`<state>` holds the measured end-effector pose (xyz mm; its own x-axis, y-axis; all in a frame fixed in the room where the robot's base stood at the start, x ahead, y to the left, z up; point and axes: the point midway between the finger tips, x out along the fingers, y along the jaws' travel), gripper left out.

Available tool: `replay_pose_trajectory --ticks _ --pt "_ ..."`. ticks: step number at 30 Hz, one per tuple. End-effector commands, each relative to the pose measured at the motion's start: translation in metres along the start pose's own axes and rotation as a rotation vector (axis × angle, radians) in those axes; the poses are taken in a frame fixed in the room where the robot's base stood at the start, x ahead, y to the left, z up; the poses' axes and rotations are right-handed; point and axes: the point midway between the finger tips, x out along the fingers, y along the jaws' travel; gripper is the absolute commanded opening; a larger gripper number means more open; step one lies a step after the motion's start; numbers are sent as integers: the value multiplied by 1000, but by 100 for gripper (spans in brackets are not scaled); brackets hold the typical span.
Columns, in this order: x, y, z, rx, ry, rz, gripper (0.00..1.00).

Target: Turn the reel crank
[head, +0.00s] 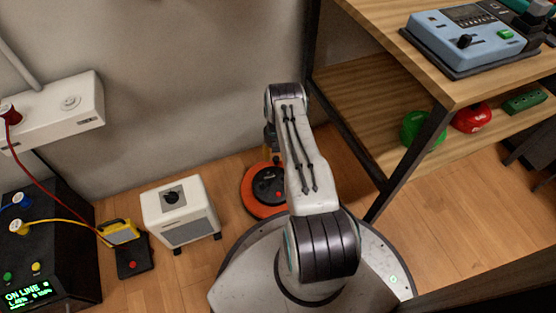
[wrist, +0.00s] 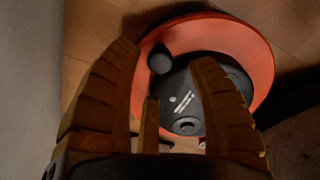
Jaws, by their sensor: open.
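The reel is an orange disc (head: 248,201) with a black hub, on the wood floor beside my base in the head view. In the wrist view its orange rim (wrist: 250,45) and black hub (wrist: 182,82) fill the middle. The crank's dark round knob (wrist: 160,58) stands up near the hub's left edge. My gripper (wrist: 165,55) is open and points at the reel. In the picture the knob lies between the two fingertips; I cannot tell its depth from them. No grip on the knob shows. My arm hides part of the reel and most of the gripper in the head view.
A white box (head: 180,211) stands on the floor left of the reel. A yellow device (head: 119,233) and a black console (head: 60,250) are farther left. A wooden shelf unit (head: 345,105) with a dark leg stands close on the right. A wall is behind.

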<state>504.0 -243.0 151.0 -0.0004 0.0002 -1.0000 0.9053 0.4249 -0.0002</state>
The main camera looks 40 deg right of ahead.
Motion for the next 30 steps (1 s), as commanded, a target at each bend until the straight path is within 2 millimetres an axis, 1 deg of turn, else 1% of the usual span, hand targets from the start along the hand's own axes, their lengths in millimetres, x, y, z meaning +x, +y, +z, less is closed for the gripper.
replay_pose_trajectory --ticks 1,3,9,14,22,23,30 --pt "11 0 0 1 0 0 53" --pt "19 0 0 1 0 0 53" --pt "34 0 0 1 0 0 53" --pt "38 0 1 2 0 0 53" --pt "38 0 0 1 0 0 53" --pt "38 0 0 1 0 0 56" --pt "38 0 0 1 0 0 34"
